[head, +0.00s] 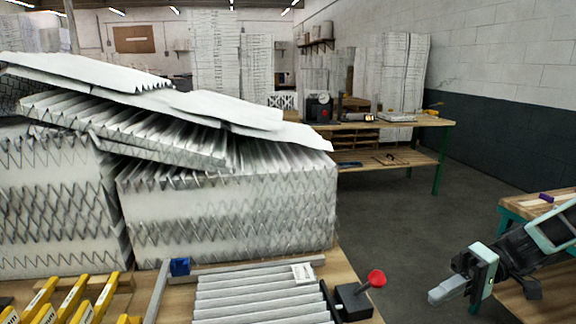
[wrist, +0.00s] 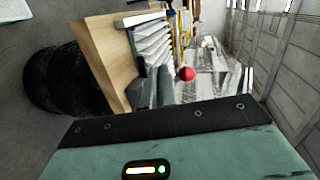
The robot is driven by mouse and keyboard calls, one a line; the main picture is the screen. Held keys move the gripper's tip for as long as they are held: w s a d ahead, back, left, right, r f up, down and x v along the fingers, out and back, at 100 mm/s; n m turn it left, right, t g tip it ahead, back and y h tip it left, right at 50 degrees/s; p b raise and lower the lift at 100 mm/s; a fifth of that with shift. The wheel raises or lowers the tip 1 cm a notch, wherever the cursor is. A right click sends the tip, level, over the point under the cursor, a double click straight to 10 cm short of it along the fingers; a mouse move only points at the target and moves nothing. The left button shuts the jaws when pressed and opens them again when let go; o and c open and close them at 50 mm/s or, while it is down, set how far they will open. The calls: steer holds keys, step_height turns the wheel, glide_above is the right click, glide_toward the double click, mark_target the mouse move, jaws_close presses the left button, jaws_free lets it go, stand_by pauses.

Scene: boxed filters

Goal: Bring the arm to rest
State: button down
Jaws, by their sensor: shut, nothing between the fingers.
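My arm reaches in from the right edge of the head view, and my gripper (head: 440,293) points left at its end. The fingers are together with nothing between them. It hangs in open space right of the front workbench, apart from the black block with the red knob (head: 376,278). In the wrist view my gripper's fingers (wrist: 154,92) show in front of the bench's wooden side (wrist: 106,58), and the red knob also shows just right of them.
A pleated filter (head: 262,296) lies on the front workbench beside yellow-handled tools (head: 68,298). Large stacked pleated filters (head: 230,205) fill the left. A workbench (head: 425,122) stands at the back, and a wooden-topped table (head: 535,204) is at the right. The floor between (head: 420,220) is clear.

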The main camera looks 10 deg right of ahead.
steer(key=s+a+r+n+t+h, duration=0.1)
steer(key=s+a+r+n+h, duration=0.2)
steer(key=s+a+h, duration=0.4)
steer(key=s+a+r+n+h, duration=0.3)
steer(key=s+a+h, duration=0.4)
steer(key=a, duration=0.6)
steer(key=shift+a+t, duration=0.35)
steer(key=shift+t, duration=0.05)
